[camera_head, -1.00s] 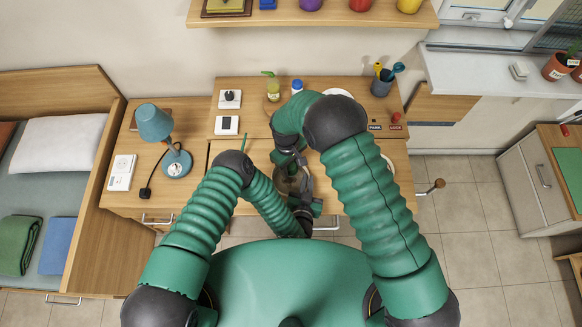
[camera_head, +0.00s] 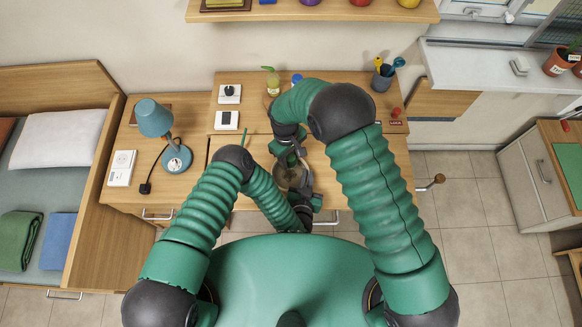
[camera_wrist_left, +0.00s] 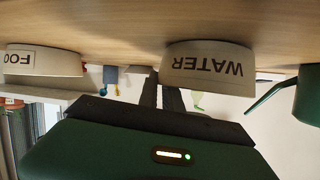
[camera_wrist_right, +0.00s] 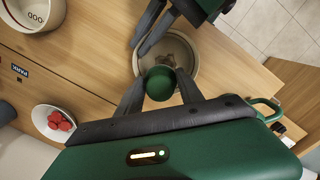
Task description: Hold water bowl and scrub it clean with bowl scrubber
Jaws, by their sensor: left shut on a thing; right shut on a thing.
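The water bowl (camera_wrist_left: 210,68), pale with black WATER lettering, is at the desk's front edge. My left gripper (camera_wrist_left: 161,92) is shut on its rim; in the right wrist view the left fingers (camera_wrist_right: 152,30) reach over that rim. My right gripper (camera_wrist_right: 162,92) is shut on the bowl scrubber (camera_wrist_right: 160,83), a round green head over the bowl's brownish inside (camera_wrist_right: 178,50). I cannot tell whether the scrubber touches the bowl's bottom. In the head view the bowl (camera_head: 290,178) is partly hidden by my right gripper (camera_head: 300,160).
A similar food bowl (camera_wrist_right: 40,30) and a white bowl (camera_wrist_right: 42,112) holding red pieces stand on the desk. A green watering can (camera_wrist_left: 308,95) shows in the left wrist view. A blue lamp (camera_head: 155,120) stands left, a utensil cup (camera_head: 382,82) at the back right.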

